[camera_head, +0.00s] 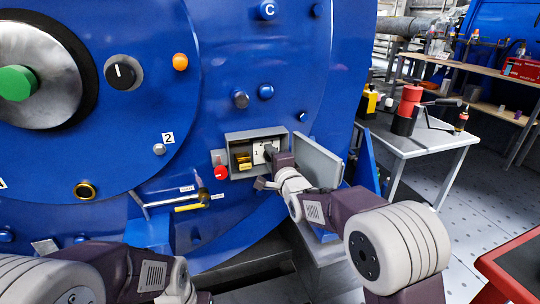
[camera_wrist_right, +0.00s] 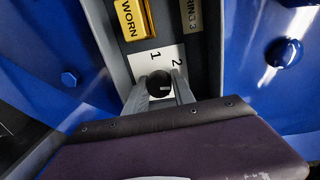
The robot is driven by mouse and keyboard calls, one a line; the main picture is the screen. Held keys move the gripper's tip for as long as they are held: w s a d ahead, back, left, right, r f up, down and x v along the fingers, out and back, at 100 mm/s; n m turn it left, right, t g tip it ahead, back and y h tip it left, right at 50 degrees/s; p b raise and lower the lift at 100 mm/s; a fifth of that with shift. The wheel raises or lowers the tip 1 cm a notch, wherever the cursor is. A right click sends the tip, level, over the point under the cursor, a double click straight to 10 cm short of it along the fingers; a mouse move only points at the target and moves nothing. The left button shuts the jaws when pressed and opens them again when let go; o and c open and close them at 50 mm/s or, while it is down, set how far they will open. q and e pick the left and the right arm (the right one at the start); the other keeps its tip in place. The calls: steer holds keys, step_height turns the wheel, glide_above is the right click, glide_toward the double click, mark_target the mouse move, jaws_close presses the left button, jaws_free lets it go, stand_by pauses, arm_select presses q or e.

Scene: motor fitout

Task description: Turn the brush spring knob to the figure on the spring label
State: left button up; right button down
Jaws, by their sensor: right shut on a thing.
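The brush spring knob (camera_wrist_right: 159,84) is a small black round knob on a white dial plate (camera_wrist_right: 158,60) with the figures 1 and 2 in view. A pale mark on the knob points to the right in the wrist view. The spring label (camera_wrist_right: 192,16) above the dial shows "RING 3", its start cut off. My right gripper (camera_wrist_right: 160,92) is shut on the knob, one finger on each side. In the head view my right gripper (camera_head: 269,152) reaches into the open grey box (camera_head: 256,134) and covers the knob. My left arm shows at the bottom left, its fingers out of view.
A gold block marked "WORN" (camera_wrist_right: 131,19) sits beside the label. The box's open door (camera_head: 318,159) stands right of my right arm. A grey table (camera_head: 420,143) stands at right.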

steer(key=shift+f+m+p, duration=0.25)
steer(key=shift+m+p, duration=0.45)
steer(key=shift+m, duration=1.1)
steer(key=shift+f, duration=0.1)
steer(key=c, duration=1.2)
jaws_free()
steer(key=shift+c, duration=0.2)
steer(key=shift+o, duration=0.7)
steer(key=shift+r, duration=0.2)
steer(key=shift+s+r, duration=0.1)
